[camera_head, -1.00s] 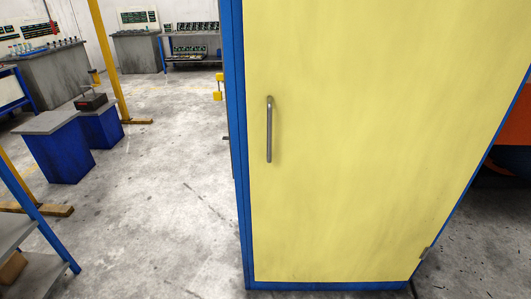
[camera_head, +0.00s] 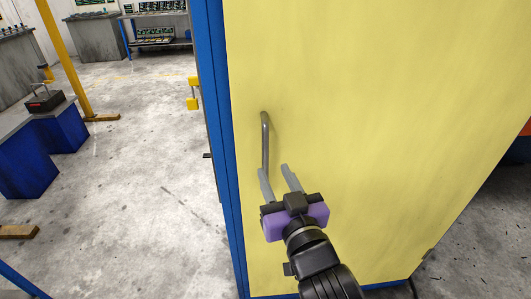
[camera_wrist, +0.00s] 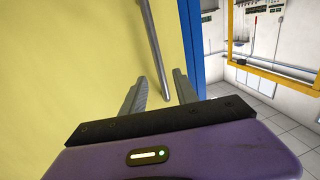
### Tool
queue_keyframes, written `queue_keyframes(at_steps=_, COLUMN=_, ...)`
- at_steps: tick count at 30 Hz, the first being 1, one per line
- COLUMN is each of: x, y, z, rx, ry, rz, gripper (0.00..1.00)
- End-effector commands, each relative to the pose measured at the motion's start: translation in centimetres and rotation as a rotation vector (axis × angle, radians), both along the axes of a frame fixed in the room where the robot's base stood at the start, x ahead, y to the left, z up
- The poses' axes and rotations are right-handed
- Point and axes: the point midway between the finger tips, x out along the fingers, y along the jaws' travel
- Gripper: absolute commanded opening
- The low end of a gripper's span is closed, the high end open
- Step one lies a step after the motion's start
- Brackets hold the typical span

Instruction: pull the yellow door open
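The yellow door (camera_head: 370,110) is shut in its blue frame (camera_head: 213,100) and fills the right of the head view. Its grey vertical bar handle (camera_head: 265,140) is near the door's left edge. My gripper (camera_head: 275,175) is open at the handle's lower end, which its fingers partly hide. In the wrist view the two fingers of my gripper (camera_wrist: 158,88) are apart. The handle (camera_wrist: 153,40) runs down from the top and its lower end comes between or just beyond the fingertips. I cannot tell whether they touch it.
A hinge (camera_head: 428,254) shows at the door's lower right.

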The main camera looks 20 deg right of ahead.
Motion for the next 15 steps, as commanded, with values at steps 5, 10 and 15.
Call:
queue_keyframes(at_steps=5, x=1.8, y=-0.3, z=0.4, rx=0.000, ry=-0.003, rz=-0.004, gripper=0.36)
queue_keyframes(at_steps=10, x=4.5, y=-0.6, z=0.4, rx=0.001, ry=-0.001, rz=-0.004, gripper=0.36)
queue_keyframes(at_steps=15, x=6.7, y=-0.9, z=0.3, rx=0.000, ry=-0.001, rz=-0.004, gripper=0.36)
